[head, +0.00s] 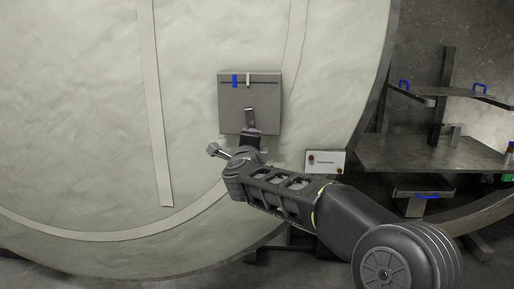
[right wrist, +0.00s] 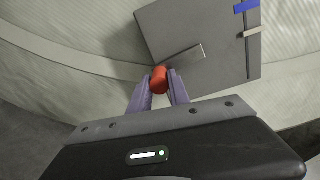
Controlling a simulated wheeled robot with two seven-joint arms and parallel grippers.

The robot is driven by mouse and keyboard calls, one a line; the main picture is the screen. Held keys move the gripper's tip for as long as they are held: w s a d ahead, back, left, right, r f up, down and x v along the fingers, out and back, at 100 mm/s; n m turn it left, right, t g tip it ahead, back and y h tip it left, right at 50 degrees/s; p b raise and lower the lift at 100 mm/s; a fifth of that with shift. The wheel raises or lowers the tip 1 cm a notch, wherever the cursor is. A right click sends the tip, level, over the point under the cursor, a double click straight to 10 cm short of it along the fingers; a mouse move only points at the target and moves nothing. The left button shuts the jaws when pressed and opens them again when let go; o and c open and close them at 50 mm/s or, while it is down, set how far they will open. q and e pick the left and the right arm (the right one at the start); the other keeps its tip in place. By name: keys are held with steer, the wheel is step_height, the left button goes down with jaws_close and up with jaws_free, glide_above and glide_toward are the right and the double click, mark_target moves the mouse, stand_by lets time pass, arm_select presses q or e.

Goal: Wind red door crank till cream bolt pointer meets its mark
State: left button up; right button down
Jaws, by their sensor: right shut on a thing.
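A grey square panel (head: 232,113) is set on the big pale door (head: 100,100). Near its top runs a dark slot with a blue mark (head: 235,81) and, a little to its right, the cream pointer (head: 248,79). A gap shows between them, also in the right wrist view. The metal crank arm (right wrist: 182,57) sticks out from the panel. Its red knob (right wrist: 160,80) sits between the two fingers of my right gripper (right wrist: 160,86), which is shut on it. In the head view my right gripper (head: 250,134) hides the red knob. My left gripper is not in view.
A small white sign box (head: 325,162) with reddish knobs stands right of the panel, close above my right forearm. Farther right is a grey bench (head: 430,152) with a shelf and blue handles (head: 480,87). The door face left of the panel is clear.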

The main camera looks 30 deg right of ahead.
steer(key=shift+w+a+f+m+b, duration=0.1)
steer(key=shift+w+a+m+b, duration=0.15)
steer(key=shift+m, duration=0.25)
steer(key=shift+w+a+f+m+b, duration=0.1)
steer(key=shift+a+m+b, duration=0.2)
steer(key=shift+m, duration=0.2)
steer(key=shift+r, duration=0.1)
steer(key=c, duration=1.2)
jaws_free()
steer(key=shift+c, duration=0.2)
steer(key=shift+s, duration=0.1)
steer(key=v, duration=0.7)
steer(key=shift+s+a, duration=0.2)
steer(key=shift+s, duration=0.05)
